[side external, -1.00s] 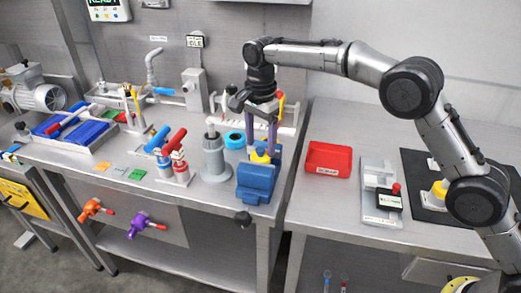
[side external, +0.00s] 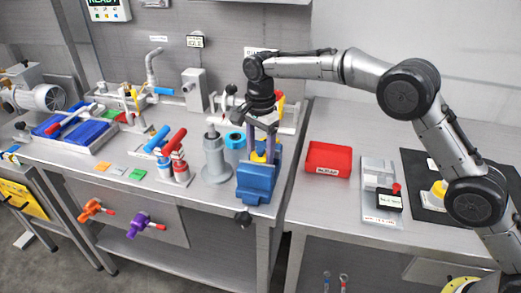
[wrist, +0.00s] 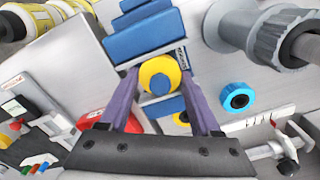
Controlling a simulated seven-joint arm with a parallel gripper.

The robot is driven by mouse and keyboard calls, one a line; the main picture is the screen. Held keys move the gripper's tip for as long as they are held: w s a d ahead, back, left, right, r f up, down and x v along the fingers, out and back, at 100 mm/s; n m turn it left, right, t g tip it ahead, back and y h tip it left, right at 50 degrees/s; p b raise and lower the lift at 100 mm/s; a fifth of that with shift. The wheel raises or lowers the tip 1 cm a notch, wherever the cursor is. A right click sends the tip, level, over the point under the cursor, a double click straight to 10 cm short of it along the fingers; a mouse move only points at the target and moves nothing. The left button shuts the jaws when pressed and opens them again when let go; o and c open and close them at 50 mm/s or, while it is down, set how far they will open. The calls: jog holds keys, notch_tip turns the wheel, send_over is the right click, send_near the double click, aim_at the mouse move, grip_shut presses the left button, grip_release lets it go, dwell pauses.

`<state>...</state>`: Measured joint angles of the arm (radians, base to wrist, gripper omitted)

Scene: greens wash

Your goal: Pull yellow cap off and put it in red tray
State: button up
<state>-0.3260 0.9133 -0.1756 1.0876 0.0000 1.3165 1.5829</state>
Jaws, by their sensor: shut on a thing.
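The yellow cap (side external: 258,157) is on top of the blue vise-like block (side external: 257,184) near the bench's front edge. It also shows in the wrist view (wrist: 155,68), round with a blue patch at its centre. My gripper (side external: 260,155) points down, its two purple fingers on either side of the cap and shut on it. In the wrist view the fingertips (wrist: 160,78) flank the cap. Whether the cap is clear of what it sits on is hidden. The red tray (side external: 328,158) lies on the right bench, to the right of the block.
A grey cylinder (side external: 215,160) stands just left of the block. A cyan ring-topped piece (side external: 236,141) is behind it. Red- and blue-handled levers (side external: 173,150) stand further left. A grey fixture (side external: 381,190) with a red knob is right of the tray. Bare bench lies between block and tray.

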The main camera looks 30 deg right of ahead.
aim_at(260, 148)
grip_shut()
jog(key=shift+r, duration=0.1)
jog(key=shift+r, duration=0.15)
jog(key=shift+r, duration=1.25)
jog(key=shift+r, duration=0.2)
jog(key=shift+r, duration=1.8)
jog(key=shift+s, duration=0.1)
jog(key=s+d, duration=0.4)
jog(key=s, duration=0.7)
dwell(0.6)
